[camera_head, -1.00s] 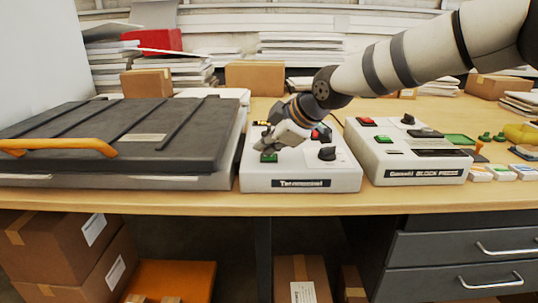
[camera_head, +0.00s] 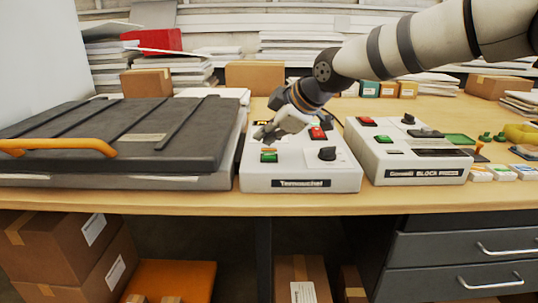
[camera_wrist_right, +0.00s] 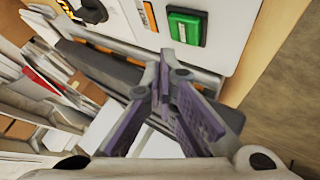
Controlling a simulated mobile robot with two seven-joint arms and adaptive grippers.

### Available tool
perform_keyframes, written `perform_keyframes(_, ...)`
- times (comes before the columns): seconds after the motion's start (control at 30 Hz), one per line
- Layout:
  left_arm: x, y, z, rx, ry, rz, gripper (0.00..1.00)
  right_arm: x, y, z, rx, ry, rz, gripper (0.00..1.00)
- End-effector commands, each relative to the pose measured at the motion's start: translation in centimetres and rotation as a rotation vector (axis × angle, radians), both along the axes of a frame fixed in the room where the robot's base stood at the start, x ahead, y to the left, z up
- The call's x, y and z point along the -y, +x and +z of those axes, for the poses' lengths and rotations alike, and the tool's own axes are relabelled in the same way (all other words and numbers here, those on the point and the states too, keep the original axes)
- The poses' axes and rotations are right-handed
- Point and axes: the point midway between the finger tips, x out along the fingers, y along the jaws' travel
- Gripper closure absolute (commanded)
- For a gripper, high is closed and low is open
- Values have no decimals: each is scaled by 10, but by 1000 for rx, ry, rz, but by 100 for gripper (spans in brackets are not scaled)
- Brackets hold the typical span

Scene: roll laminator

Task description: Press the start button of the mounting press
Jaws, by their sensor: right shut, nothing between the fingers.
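A white control box (camera_head: 302,184) with a dark label stands at the table's front edge, right of a large grey press (camera_head: 110,125) with an orange handle. The box carries a green button (camera_head: 269,157), a red switch (camera_head: 318,133), a black knob (camera_head: 327,153) and an amber strip (camera_head: 268,149). My right gripper (camera_head: 266,134) is shut and empty, above the back left of the box, behind the green button. In the right wrist view, the green button (camera_wrist_right: 186,26) shows just beyond my purple-grey fingertips, with a visible gap. My left gripper is not in view.
A second white control box (camera_head: 411,151), labelled block press, stands close on the right with its own red and green buttons. Cardboard boxes (camera_head: 254,77) and paper stacks (camera_head: 190,72) fill the back of the table. Small items lie at the far right.

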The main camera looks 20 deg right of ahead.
Motion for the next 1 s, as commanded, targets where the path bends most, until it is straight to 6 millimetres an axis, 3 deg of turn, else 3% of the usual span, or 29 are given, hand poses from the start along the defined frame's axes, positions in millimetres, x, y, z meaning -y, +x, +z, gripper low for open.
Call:
perform_keyframes(0.4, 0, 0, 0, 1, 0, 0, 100, 0, 0, 40, 3, 1, 1, 100)
perform_keyframes(1.0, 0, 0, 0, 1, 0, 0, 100, 0, 0, 41, 0, 1, 1, 100)
